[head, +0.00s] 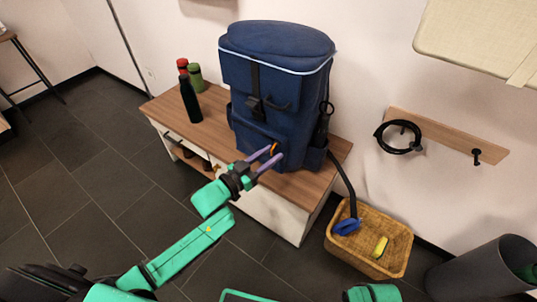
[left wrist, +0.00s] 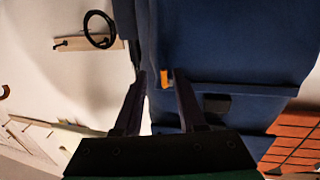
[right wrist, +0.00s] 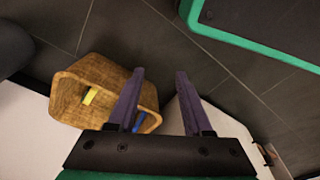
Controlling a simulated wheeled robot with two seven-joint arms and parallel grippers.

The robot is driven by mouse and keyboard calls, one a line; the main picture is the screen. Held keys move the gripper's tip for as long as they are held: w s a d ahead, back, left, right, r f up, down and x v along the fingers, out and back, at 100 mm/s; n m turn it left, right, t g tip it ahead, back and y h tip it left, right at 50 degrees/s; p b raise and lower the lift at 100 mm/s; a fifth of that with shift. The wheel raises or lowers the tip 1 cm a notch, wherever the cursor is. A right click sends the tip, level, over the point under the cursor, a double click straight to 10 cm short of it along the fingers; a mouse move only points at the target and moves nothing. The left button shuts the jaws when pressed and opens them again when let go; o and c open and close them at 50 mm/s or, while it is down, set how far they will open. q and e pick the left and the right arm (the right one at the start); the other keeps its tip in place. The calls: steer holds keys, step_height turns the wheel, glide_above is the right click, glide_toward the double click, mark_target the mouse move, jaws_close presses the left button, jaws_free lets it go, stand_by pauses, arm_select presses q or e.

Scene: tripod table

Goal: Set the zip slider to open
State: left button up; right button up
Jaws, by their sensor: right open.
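A blue backpack (head: 275,90) stands upright on a wooden-topped bench. A small orange tab (head: 274,149), apparently the zip slider's pull, shows low on its front pocket. The zip track is too small to make out. My left gripper (head: 267,157) is in front of the pocket, fingers apart. In the left wrist view the orange tab (left wrist: 167,78) lies between the fingertips (left wrist: 160,78), nearer the right one; I cannot tell whether they touch it. My right gripper (right wrist: 160,75) is open and empty, above the floor near a wicker basket.
The bench (head: 160,112) carries bottles (head: 190,95) left of the backpack. The basket (head: 345,250) on the floor holds a blue item (head: 347,226) and a yellow item (head: 381,246). A wall rack (head: 440,135) holds a black coil. A grey bin (head: 480,272) stands at right.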

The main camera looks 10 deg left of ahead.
arm_select(q)
steer(key=p+v, duration=0.2)
steer(key=v, duration=1.2)
steer(key=shift+s+a+p, duration=0.15)
steer(key=shift+s+p, duration=0.1)
steer(key=shift+p, duration=0.05)
arm_select(e)
steer(key=s+f, duration=0.1)
steer(key=f, duration=0.1)
steer(key=s+d+f, duration=0.1)
steer(key=s+f, duration=0.1)
steer(key=shift+s+d+f, duration=0.15)
steer(key=shift+s+d, duration=0.05)
steer(key=shift+s, duration=0.1)
